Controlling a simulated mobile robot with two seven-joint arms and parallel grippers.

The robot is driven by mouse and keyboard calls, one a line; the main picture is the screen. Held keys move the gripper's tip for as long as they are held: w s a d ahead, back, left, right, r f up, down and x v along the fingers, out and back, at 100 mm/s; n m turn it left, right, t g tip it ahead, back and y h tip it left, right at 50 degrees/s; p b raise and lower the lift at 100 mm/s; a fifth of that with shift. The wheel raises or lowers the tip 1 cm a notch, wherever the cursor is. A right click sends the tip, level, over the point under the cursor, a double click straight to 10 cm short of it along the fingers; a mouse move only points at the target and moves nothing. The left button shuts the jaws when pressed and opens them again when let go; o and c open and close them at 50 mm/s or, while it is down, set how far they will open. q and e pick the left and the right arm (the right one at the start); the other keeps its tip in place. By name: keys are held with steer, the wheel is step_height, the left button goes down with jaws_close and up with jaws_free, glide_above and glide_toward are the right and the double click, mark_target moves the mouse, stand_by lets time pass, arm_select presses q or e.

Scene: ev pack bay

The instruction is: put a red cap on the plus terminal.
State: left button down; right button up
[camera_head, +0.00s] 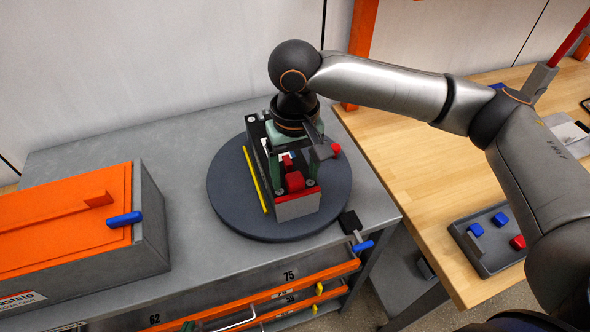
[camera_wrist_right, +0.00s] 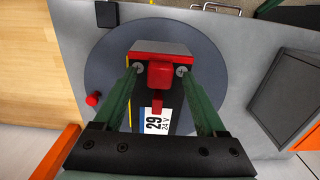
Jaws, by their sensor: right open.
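A red cap (camera_head: 294,181) sits at the red-edged end of a battery module (camera_head: 297,209), where the plus terminal appears to be. The terminal itself is hidden under it. The cap also shows in the right wrist view (camera_wrist_right: 160,74), with a small red mark behind it by the "29 24 V" label (camera_wrist_right: 158,122). My right gripper (camera_wrist_right: 157,72) is open, its green fingers standing on either side of the cap with gaps between. In the head view the right gripper (camera_head: 293,178) points down over the module. My left gripper is not in view.
The module stands on a round dark turntable (camera_head: 228,195) on a grey bench. A tray (camera_head: 480,255) on the wooden table holds two blue caps (camera_head: 476,230) and a red cap (camera_head: 517,242). An orange-topped box (camera_head: 65,220) stands at left. A red knob (camera_head: 337,148) is beside the module.

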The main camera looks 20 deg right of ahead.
step_height(320, 180, up, 13)
steer(key=shift+f, duration=0.2)
stand_by(0.3)
steer(key=shift+s, duration=0.15)
